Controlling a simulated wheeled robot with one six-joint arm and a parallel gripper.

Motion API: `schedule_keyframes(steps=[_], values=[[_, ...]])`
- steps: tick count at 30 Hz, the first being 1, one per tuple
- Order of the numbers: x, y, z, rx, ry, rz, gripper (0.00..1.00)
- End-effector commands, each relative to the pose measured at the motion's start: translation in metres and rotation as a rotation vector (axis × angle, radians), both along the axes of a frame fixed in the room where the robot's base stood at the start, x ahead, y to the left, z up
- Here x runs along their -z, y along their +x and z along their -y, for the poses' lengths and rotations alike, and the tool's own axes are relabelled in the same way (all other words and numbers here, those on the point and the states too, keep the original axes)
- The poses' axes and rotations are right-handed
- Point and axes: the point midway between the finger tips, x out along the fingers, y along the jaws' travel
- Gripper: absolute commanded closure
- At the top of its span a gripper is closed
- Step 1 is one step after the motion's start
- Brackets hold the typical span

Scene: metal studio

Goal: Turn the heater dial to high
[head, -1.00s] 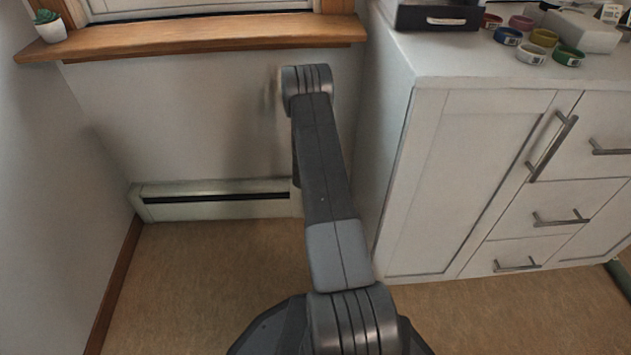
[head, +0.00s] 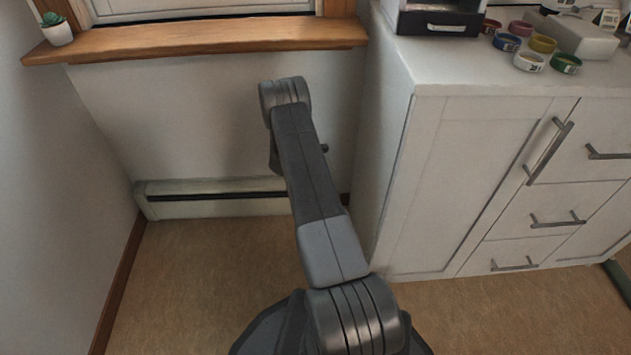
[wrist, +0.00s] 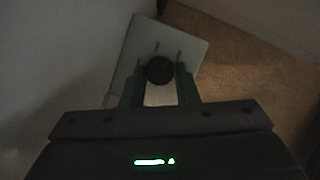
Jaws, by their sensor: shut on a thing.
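The heater dial (wrist: 159,70) is a dark round knob in the wrist view, on a pale panel (wrist: 138,51) with small dark marks above the dial. My gripper (wrist: 160,78) has one finger on each side of the dial and is shut on it. The picture is dim, and I cannot read the dial's setting. In the head view the long white baseboard heater (head: 215,207) runs low along the wall. My arm hides its right part, the dial and my gripper there.
A white cabinet (head: 465,180) with metal handles stands close to the right of my arm. A wooden window sill (head: 200,40) with a small potted plant (head: 56,30) juts out above the heater. Brown floor (head: 200,285) lies open at the left.

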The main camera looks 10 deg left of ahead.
Motion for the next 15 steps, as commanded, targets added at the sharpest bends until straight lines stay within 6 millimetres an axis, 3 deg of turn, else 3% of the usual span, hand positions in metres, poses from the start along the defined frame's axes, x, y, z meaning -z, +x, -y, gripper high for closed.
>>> schedule_keyframes(steps=[15], values=[[-0.0004, 0.001, -0.0004, 0.092, -0.001, 0.001, 0.95]])
